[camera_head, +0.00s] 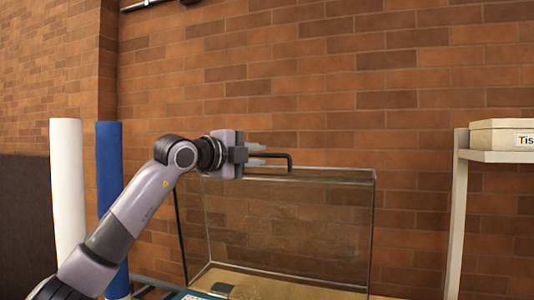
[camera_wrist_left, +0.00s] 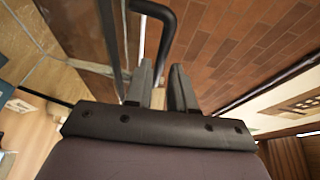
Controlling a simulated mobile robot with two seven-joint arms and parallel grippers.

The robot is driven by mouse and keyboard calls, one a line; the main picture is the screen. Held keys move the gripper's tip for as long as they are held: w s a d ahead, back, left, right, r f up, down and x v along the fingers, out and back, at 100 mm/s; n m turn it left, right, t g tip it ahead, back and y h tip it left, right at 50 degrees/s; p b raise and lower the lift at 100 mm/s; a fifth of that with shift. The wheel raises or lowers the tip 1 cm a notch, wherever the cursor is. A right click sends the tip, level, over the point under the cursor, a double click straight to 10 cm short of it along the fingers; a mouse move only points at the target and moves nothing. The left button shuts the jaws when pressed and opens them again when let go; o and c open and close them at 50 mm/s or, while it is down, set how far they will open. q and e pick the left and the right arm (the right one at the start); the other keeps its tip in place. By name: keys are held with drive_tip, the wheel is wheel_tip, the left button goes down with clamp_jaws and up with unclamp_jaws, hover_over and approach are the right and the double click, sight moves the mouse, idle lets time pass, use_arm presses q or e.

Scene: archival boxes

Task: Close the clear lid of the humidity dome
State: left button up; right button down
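The humidity dome (camera_head: 287,225) is a clear glass-like box with dark edges and a tan floor, standing in front of the brick wall. A clear panel with a dark top edge stands raised, and I take it for the open lid. A dark bent handle (camera_head: 290,161) sits at its top; it also shows in the left wrist view (camera_wrist_left: 168,22). My left gripper (camera_head: 262,154) is at the handle. Its fingers (camera_wrist_left: 163,75) are close together, with the bar running between them; the contact itself is partly hidden. My right gripper is not in view.
A white roll (camera_head: 67,190) and a blue roll (camera_head: 109,175) stand upright at the left, behind my left arm. A pale shelf (camera_head: 495,156) with a labelled box (camera_head: 500,134) stands at the right. The wall behind the dome is bare.

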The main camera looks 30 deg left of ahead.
sight(265, 156)
use_arm(q)
drive_tip(key=w, duration=0.1)
drive_tip(key=w+p, duration=0.1)
drive_tip(key=w, duration=0.1)
drive_tip(key=shift+w+d, duration=0.3)
drive_tip(key=shift+d, duration=0.05)
drive_tip(key=shift+w+f, duration=0.1)
drive_tip(key=shift+w, duration=0.05)
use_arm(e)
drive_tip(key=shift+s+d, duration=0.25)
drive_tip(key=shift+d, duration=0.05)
use_arm(q)
clamp_jaws()
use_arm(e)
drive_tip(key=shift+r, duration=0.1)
use_arm(q)
drive_tip(key=shift+f+b, duration=0.15)
drive_tip(key=shift+b, duration=0.15)
